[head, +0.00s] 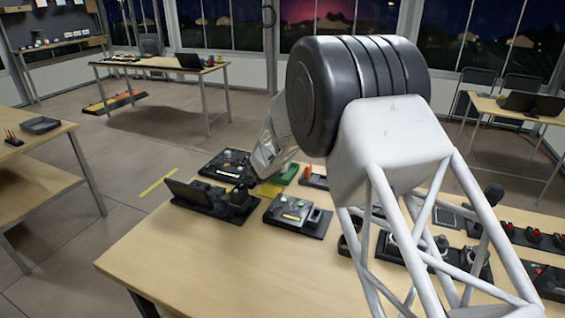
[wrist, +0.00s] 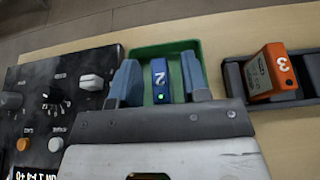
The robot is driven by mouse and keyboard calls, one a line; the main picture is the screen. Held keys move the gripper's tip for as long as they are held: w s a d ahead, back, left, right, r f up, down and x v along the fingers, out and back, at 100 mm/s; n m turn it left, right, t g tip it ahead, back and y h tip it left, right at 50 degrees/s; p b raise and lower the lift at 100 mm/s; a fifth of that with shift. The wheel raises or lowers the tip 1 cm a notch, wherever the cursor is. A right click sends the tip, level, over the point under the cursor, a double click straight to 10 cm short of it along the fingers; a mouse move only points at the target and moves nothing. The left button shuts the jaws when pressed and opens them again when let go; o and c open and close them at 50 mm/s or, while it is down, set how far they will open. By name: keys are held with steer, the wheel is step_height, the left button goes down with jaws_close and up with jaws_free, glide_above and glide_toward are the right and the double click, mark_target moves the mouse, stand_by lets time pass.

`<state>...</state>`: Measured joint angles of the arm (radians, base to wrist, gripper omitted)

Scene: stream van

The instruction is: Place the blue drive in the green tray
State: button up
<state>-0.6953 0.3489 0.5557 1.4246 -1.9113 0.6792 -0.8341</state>
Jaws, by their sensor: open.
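The blue drive (wrist: 161,82), marked 2 and with a small green light, sits within the outline of the green tray (wrist: 148,50) in the wrist view. It appears to be inside the tray, but its underside is hidden. My gripper (wrist: 158,62) is open, one finger on each side of the drive, with narrow gaps showing. The fingers also reach over the tray, and my gripper body hides its near side. In the head view the green tray (head: 287,174) is partly visible on the table beside my arm's end. The blue drive cannot be made out there.
An orange drive (wrist: 270,72) marked 3 stands in a dark holder (wrist: 235,78) right of the tray. A black control panel (wrist: 45,100) with knobs lies close on the left. Several more dark devices crowd the wooden table (head: 190,265), whose front left is bare.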

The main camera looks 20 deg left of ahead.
steer(key=v, duration=1.1)
steer(key=shift+s+r, duration=0.2)
steer(key=shift+s, duration=0.15)
stand_by(0.7)
steer(key=s+d+r+m+g+h, duration=0.15)
steer(key=d+r+m, duration=0.25)
steer(key=d, duration=0.6)
steer(key=s+d+r+m+g+h, duration=0.15)
steer(key=d+r+m, duration=0.3)
steer(key=d, duration=0.55)
steer(key=s+d+r+m+g+h, duration=0.15)
steer(key=d+r+m, duration=0.3)
steer(key=d, duration=0.65)
steer(key=s+d+r+m+g, duration=0.35)
steer(key=s+d+m, duration=0.65)
steer(key=s+d, duration=0.6)
steer(key=s+d+m+g+y, duration=0.1)
steer(key=s+d+m, duration=0.2)
steer(key=s, duration=0.5)
steer(key=s+d+f+m+g+y, duration=0.1)
steer(key=s+d+m, duration=0.3)
steer(key=s, duration=0.4)
steer(key=s+d+f+m+g+y, duration=0.1)
steer(key=s+d+m+y, duration=0.1)
steer(key=s+d+m, duration=0.2)
steer(key=s+m, duration=0.2)
steer(key=s, duration=0.2)
steer(key=shift+s, duration=0.2)
